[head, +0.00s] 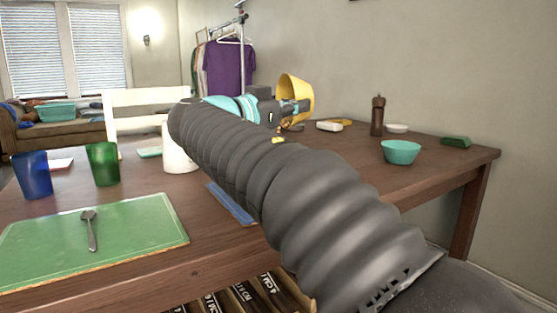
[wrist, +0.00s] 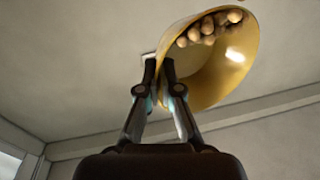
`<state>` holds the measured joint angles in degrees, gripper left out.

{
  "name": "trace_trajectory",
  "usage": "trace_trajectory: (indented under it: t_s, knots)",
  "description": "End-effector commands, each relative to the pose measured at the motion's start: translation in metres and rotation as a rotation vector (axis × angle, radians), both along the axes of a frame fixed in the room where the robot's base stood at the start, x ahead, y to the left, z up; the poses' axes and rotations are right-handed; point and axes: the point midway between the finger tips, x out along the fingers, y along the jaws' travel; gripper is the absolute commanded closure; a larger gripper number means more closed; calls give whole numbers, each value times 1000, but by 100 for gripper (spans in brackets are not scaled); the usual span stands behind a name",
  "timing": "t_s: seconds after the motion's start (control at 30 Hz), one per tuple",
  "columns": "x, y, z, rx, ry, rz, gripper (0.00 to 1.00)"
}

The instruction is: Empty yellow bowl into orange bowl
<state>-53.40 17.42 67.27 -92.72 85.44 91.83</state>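The yellow bowl (head: 296,90) is held up above the far part of the table, tipped steeply on its side. In the wrist view the yellow bowl (wrist: 218,70) shows its inside, with several small brown round pieces (wrist: 208,27) gathered near its rim. My gripper (wrist: 158,72) is shut on the bowl's edge; it also shows in the head view (head: 290,106), partly behind my arm. I cannot make out the orange bowl in either view; my arm covers part of the table below the yellow bowl.
The wooden table (head: 330,158) also bears a teal bowl (head: 401,152), a pepper mill (head: 377,115), a green block (head: 456,142), a blue cup (head: 33,174), a green cup (head: 102,163) and a green board (head: 95,245) with a spoon. A small yellow thing (head: 278,140) lies beside my arm.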

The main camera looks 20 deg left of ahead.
Motion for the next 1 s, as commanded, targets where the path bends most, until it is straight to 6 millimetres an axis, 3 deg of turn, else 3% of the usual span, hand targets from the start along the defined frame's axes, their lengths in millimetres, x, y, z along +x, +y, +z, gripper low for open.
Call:
trace_trajectory:
  t_s: [1.0]
  knots:
    - [-4, 5, 13, -87, -68, -8, 100]
